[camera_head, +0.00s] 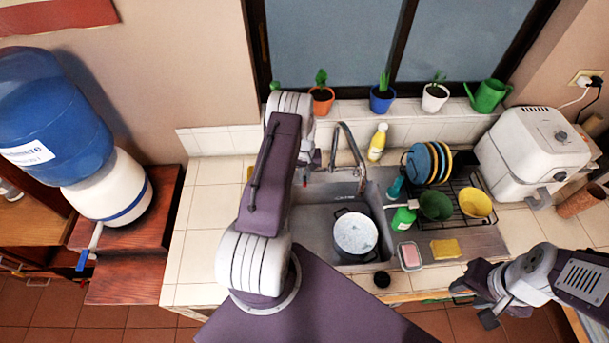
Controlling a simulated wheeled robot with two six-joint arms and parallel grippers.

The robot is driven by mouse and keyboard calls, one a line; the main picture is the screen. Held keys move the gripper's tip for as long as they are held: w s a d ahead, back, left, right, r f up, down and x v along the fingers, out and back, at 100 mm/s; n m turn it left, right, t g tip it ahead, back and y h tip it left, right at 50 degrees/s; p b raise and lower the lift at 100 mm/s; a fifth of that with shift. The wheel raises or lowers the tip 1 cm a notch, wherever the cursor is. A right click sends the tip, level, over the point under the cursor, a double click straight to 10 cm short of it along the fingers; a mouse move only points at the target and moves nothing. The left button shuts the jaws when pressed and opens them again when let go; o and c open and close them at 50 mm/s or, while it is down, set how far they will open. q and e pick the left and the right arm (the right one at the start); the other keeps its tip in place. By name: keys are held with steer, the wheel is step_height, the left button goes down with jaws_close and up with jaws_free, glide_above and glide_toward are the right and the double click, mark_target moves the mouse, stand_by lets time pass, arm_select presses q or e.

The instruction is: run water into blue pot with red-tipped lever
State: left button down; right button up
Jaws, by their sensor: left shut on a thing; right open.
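A dark-rimmed pot (339,246) sits in the metal sink (311,236), and its inside looks pale and speckled. The metal faucet (352,147) arches over the sink, its spout end above the back of the pot. My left gripper (313,162) is at the left side of the faucet, shut on what appears to be its lever; my own arm hides most of the gripper and the lever. A small red spot shows beside the gripper. I cannot make out a water stream. My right gripper (473,301) is open and empty, in front of the counter at the right.
Right of the sink are a green soap bottle (404,218), a pink soap dish (409,257), a yellow sponge (445,249) and a dish rack (471,215). A white air fryer (529,152) stands at the far right. A water dispenser (108,188) stands left of clear counter tiles.

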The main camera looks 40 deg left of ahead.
stand_by(0.7)
arm_select(q)
steer(key=shift+a+f+m+b, duration=0.15)
steer(key=shift+a+m+b, duration=0.25)
steer(key=shift+b, duration=0.2)
steer(key=shift+s+r+m, duration=0.25)
steer(key=shift+m, duration=0.15)
steer(key=c, duration=1.4)
jaws_free()
steer(key=shift+c, duration=0.2)
step_height(320, 180, up, 9)
steer(key=b, duration=0.4)
